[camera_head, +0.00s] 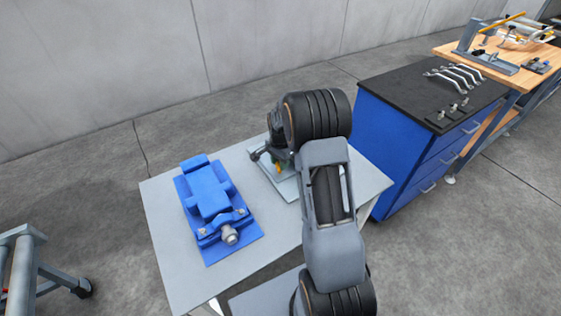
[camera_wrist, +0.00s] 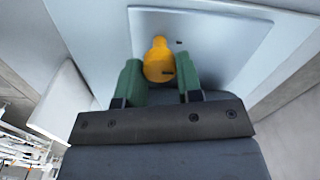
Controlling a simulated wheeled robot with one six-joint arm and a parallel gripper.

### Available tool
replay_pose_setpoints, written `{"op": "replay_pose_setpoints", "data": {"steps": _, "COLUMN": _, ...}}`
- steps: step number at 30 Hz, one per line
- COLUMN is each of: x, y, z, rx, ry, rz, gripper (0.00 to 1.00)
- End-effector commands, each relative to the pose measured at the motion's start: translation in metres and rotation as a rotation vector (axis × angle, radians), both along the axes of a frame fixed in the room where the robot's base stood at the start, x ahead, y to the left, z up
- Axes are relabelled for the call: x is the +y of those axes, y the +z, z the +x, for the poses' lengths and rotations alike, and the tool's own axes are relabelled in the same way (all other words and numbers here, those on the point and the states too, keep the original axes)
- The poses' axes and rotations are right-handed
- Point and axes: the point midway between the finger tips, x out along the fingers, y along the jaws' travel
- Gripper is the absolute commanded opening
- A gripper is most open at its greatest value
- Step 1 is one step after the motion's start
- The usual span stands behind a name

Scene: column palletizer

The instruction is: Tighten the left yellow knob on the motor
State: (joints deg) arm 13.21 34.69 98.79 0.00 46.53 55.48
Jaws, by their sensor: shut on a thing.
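A yellow knob (camera_wrist: 158,58) sits between the two green fingers of my gripper (camera_wrist: 159,78) in the wrist view, over a light grey plate (camera_wrist: 215,35). My gripper is shut on the knob. In the head view a small bit of yellow (camera_head: 277,168) shows below my gripper, above the grey plate (camera_head: 287,188) on the table. My arm and wrist hide most of what is there, so I cannot make out the motor's body or a second yellow knob.
A blue vise-like device (camera_head: 208,190) stands on the left part of the grey table (camera_head: 165,225). A blue drawer cabinet (camera_head: 395,145) with several metal tools on top is at the right. A wooden workbench (camera_head: 480,60) is farther back. Floor is clear behind the table.

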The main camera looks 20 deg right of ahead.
Motion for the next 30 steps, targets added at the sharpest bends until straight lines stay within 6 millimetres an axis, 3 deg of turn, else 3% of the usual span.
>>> {"op": "replay_pose_setpoints", "data": {"steps": 8, "x": 0.000, "y": 0.000, "z": 0.000, "rx": -0.001, "ry": 0.001, "rz": 0.000, "gripper": 0.58}}
{"op": "replay_pose_setpoints", "data": {"steps": 17, "x": 0.000, "y": 0.003, "z": 0.000, "rx": -0.001, "ry": 0.001, "rz": -0.001, "gripper": 0.59}}
{"op": "replay_pose_setpoints", "data": {"steps": 23, "x": 0.000, "y": 0.029, "z": 0.001, "rx": -0.005, "ry": 0.001, "rz": -0.001, "gripper": 0.59}}
{"op": "replay_pose_setpoints", "data": {"steps": 30, "x": 0.000, "y": 0.080, "z": 0.001, "rx": -0.005, "ry": 0.001, "rz": -0.001, "gripper": 0.59}}
